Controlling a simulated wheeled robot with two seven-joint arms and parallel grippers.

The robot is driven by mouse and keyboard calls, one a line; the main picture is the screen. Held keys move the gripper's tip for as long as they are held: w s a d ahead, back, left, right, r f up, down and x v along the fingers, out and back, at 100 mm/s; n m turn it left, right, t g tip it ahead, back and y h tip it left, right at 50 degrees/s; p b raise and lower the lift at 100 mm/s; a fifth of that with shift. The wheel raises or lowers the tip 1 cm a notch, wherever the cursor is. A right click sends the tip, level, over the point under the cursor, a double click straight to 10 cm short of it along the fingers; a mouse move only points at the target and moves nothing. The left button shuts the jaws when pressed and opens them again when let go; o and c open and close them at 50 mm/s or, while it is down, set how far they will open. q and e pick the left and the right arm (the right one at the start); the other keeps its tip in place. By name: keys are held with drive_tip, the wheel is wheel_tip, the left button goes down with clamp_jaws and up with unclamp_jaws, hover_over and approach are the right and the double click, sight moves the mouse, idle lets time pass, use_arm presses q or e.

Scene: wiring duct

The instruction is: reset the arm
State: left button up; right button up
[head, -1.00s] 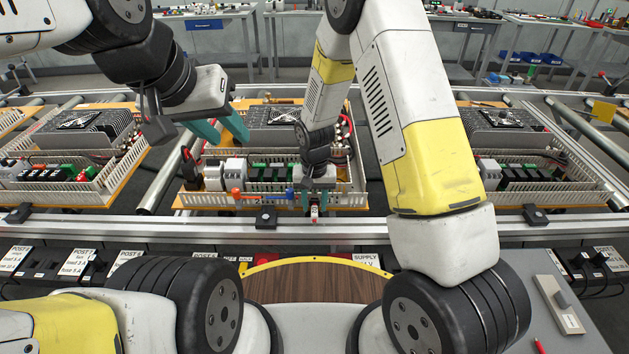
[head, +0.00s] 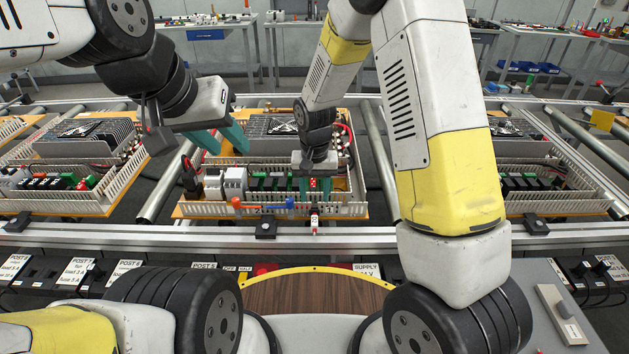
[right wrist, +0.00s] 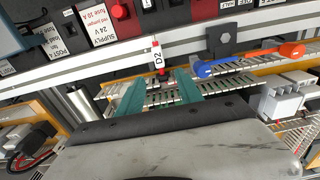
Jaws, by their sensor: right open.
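My right gripper (head: 315,188) is open and points down over the front edge of the middle board (head: 190,210). Its teal fingers stand apart, and nothing shows held between them. A small piece labelled D2 (head: 314,218) with a red top is just in front of and below the fingertips. The D2 label (right wrist: 157,57) also shows just past the open gripper (right wrist: 158,92) in the right wrist view. My left gripper (head: 222,140) hangs over the rear left part of the middle board, its two teal fingers apart and empty.
An orange-and-blue rod-like item (head: 262,204) lies along the front duct, left of the right gripper. Grey modules (head: 234,182) and a heatsink block (head: 270,140) stand on the middle board. Similar boards are at both sides. The front rail (head: 150,230) runs below.

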idle(0.3)
drive_tip(key=s+d+r+t+y, duration=0.15)
drive_tip(key=d+r, duration=0.25)
drive_tip(key=r, duration=0.5)
drive_tip(key=s+d+r+t, duration=0.1)
drive_tip(key=s+d+r, duration=0.2)
drive_tip(key=r, duration=0.6)
drive_tip(key=s+d+r+t, duration=0.1)
drive_tip(key=s+d+r, duration=0.2)
drive_tip(key=s+r, duration=0.2)
drive_tip(key=s+d+r+t, duration=0.2)
drive_tip(key=s+d+r, duration=0.2)
drive_tip(key=s, duration=0.5)
drive_tip(key=shift+s+r+n+y, duration=0.3)
drive_tip(key=shift+s+r+y, duration=0.05)
drive_tip(key=shift+r, duration=0.25)
drive_tip(key=shift+d, duration=0.1)
